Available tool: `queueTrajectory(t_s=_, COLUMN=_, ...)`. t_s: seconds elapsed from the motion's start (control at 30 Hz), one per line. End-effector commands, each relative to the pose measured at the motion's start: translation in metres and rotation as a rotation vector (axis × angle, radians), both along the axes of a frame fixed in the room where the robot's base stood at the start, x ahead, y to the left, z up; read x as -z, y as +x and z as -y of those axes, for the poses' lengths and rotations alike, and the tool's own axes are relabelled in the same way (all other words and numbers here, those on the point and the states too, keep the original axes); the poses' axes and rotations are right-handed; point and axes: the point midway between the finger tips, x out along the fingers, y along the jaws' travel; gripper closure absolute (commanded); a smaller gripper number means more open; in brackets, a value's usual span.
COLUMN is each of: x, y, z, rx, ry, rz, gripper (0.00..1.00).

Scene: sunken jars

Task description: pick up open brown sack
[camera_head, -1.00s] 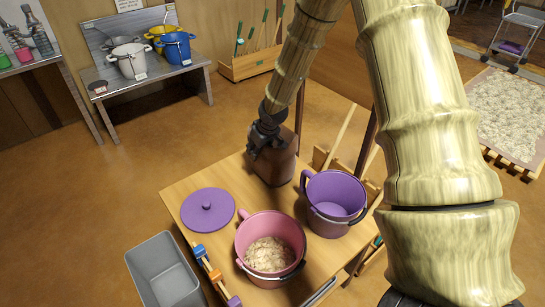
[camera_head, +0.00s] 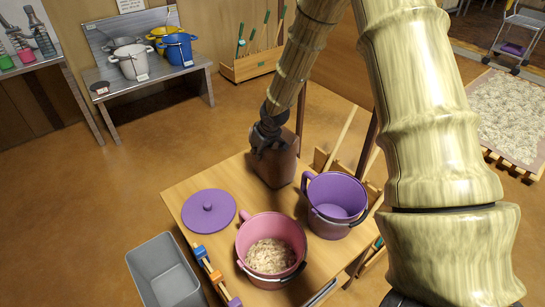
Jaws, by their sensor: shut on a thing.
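The brown sack (camera_head: 276,168) stands upright at the back of the wooden table, behind the purple pot. My gripper (camera_head: 268,138) comes down from above and is shut on the sack's upper left rim. The sack's bottom seems to be at or just above the tabletop; I cannot tell which. The arm and gripper hide part of its top, so its opening is not clear to see.
On the table (camera_head: 190,183) are a purple lid (camera_head: 209,209), a pink pot (camera_head: 271,248) with pale flakes and an empty purple pot (camera_head: 336,204) close to the sack. A grey bin (camera_head: 163,271) stands at the table's left front. A bench (camera_head: 150,84) with several pots is behind.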

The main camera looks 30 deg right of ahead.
Motion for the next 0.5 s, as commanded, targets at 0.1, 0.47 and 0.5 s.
queueTrajectory(t_s=0.1, x=0.0, y=0.0, z=0.0, rx=0.0, ry=0.0, rz=0.001, gripper=1.0)
queueTrajectory(t_s=0.47, x=-0.026, y=0.001, z=0.0, rx=0.001, ry=0.002, rz=0.003, gripper=1.0)
queueTrajectory(t_s=0.5, x=-0.031, y=0.001, z=0.0, rx=0.001, ry=0.002, rz=0.003, gripper=1.0)
